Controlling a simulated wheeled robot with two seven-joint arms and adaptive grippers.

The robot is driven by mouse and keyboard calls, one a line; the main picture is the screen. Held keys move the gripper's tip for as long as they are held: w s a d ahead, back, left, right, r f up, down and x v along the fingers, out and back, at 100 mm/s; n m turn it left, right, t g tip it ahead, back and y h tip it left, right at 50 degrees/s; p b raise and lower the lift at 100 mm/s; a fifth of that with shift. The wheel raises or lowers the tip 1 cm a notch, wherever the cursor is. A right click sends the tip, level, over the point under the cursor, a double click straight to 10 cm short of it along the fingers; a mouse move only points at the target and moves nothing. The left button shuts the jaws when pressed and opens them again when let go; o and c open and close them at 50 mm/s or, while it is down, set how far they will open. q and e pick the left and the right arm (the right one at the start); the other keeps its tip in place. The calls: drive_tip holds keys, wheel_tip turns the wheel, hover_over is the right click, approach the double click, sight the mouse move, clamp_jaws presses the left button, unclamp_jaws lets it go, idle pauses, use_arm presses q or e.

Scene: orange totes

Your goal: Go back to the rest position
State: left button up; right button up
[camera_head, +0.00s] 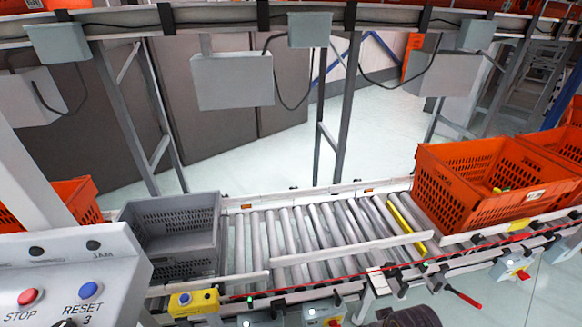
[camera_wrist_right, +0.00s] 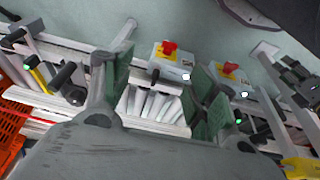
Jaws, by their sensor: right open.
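My right gripper (camera_wrist_right: 164,92) shows in the right wrist view with its two green-padded fingers spread apart. It is open, and nothing is held between the fingers. Behind the gap are conveyor rollers and part of the conveyor frame. In the head view, a dark rounded shape at the bottom edge may be part of my right arm; I cannot tell. My left gripper is in neither view.
A grey tote (camera_head: 176,272) sits at the left end of the roller conveyor (camera_head: 300,230). Orange totes (camera_head: 452,212) stand at the right end. A control panel (camera_head: 70,270) with buttons fills the lower left. Red-and-yellow switch boxes (camera_wrist_right: 170,60) sit near the right gripper. The middle rollers are empty.

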drive_tip(key=s+a+f+g, duration=0.1)
drive_tip(key=s+f, duration=0.1)
drive_tip(key=f, duration=1.1)
drive_tip(key=s+a+f, duration=0.1)
drive_tip(key=f, duration=1.1)
use_arm(q)
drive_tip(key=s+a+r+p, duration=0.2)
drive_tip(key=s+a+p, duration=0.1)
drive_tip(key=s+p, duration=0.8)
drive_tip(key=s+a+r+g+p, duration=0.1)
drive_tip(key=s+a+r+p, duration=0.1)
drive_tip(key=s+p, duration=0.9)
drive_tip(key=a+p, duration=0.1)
drive_tip(key=p, duration=0.6)
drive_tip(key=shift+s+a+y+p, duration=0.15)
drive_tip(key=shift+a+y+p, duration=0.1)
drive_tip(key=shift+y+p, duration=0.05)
use_arm(e)
drive_tip(key=s+d+r, duration=0.2)
drive_tip(key=s+d, duration=0.1)
drive_tip(key=s, duration=0.8)
drive_tip(key=s+d+r+g, duration=0.1)
drive_tip(key=s+d, duration=0.2)
drive_tip(key=s, duration=0.8)
drive_tip(key=shift+s+d+r, duration=0.15)
drive_tip(key=shift+r, duration=0.25)
